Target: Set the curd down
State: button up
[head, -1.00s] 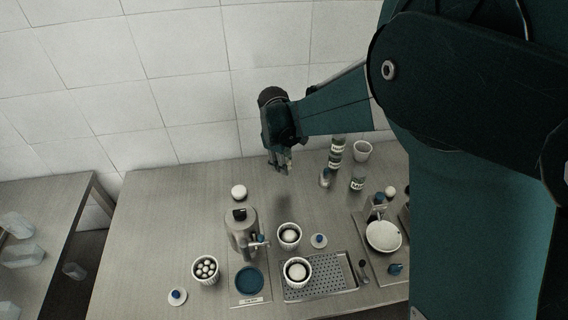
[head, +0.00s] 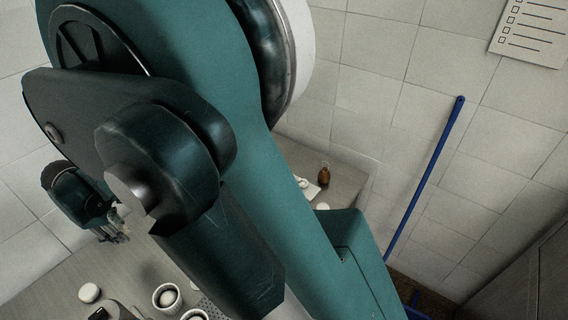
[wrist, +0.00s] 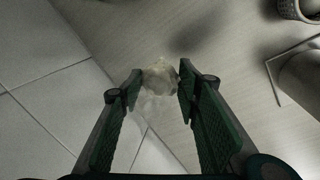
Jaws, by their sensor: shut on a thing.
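The curd, a pale translucent lump (wrist: 160,78), is between the fingertips of my gripper (wrist: 160,84) in the wrist view. My gripper is shut on it, and it hangs above the grey worktop (wrist: 215,40). In the head view my gripper (head: 117,230) is at the left, over the far part of the worktop (head: 60,270). A pale bit shows among its fingers, too small to make out well. A white ball (head: 89,292) rests on the worktop. A white basket (head: 167,299) with a pale ball inside stands at the lower edge.
A second white basket (head: 195,316) is cut off at the bottom. A brown bottle (head: 324,174) stands on the worktop's right part. A blue pole (head: 425,180) leans at the tiled wall. My arm hides much of the worktop. Bare worktop lies under my gripper.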

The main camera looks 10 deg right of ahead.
aim_at(118, 228)
jog(key=w+r+v, duration=0.1)
jog(key=w+v, duration=0.1)
jog(key=v, duration=0.8)
jog(key=w+d+m+h, duration=0.1)
jog(key=w+d+m, duration=0.4)
jog(key=w+d, duration=2.4)
jog(key=w+d+m+h, duration=0.1)
jog(key=w+d+m, duration=0.3)
jog(key=d, duration=1.5)
jog(key=w+d+m, duration=0.1)
jog(key=w+d, duration=0.6)
jog(key=d, duration=1.3)
notch_tip(118, 228, down, 12)
jog(key=shift+a+r+g, duration=0.25)
jog(key=shift+a+g, duration=0.1)
jog(key=shift+g, duration=0.05)
jog(key=shift+s+f, duration=0.1)
jog(key=shift+s+a+x, duration=0.15)
jog(key=shift+x, duration=0.85)
jog(key=shift+s+a+x, duration=0.15)
jog(key=shift+x, duration=0.85)
jog(key=shift+s+a+x, duration=0.1)
jog(key=shift+s+x, duration=0.05)
jog(key=shift+x, duration=0.85)
